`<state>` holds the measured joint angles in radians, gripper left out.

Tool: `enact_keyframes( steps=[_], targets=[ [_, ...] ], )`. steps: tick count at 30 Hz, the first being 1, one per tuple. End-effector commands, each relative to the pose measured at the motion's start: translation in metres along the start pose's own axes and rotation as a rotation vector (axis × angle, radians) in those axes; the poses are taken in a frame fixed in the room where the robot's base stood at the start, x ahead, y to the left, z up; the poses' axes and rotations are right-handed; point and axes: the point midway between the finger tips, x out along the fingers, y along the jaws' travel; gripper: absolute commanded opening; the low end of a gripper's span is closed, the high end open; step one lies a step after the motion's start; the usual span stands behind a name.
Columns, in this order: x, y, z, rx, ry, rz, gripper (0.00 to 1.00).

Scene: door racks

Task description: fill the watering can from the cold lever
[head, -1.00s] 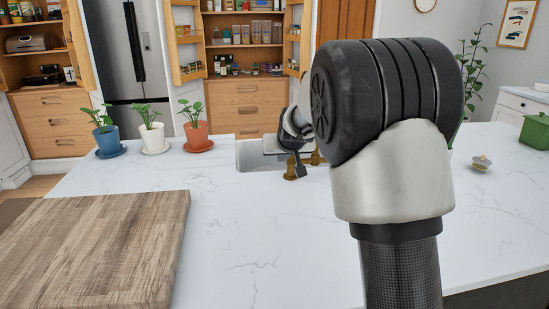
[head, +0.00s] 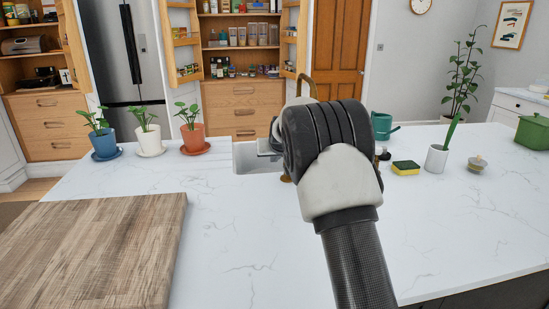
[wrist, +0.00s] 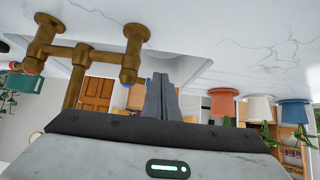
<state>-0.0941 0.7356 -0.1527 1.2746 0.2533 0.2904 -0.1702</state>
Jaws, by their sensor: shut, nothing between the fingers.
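The teal watering can (head: 381,126) stands on the counter right of my arm in the head view, partly hidden by it. A teal part of it shows at the left edge of the wrist view (wrist: 25,83). The brass tap (head: 308,84) is mostly behind my arm; the wrist view shows its body upside down (wrist: 88,53). Its cold lever (wrist: 131,72) has a blue mark; a red mark is on the opposite lever (wrist: 29,68). My gripper (wrist: 160,84) is shut and empty, right beside the blue-marked lever; I cannot tell whether they touch.
The sink (head: 252,160) lies behind my gripper. Potted plants (head: 150,139) stand at the back left, and a wooden board (head: 100,245) lies at the front left. A sponge (head: 406,168) and a white cup (head: 436,158) stand at right. The front middle counter is clear.

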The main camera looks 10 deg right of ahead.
Motion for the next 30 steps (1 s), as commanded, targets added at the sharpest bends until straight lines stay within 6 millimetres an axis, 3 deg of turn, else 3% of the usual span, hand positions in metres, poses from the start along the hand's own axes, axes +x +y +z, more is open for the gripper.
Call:
enact_keyframes(
  steps=[13,30],
  targets=[
    [0.001,-0.007,-0.006,0.042,0.000,0.054,0.00],
    [0.018,-0.013,-0.015,0.078,0.001,0.088,0.00]
  ],
)
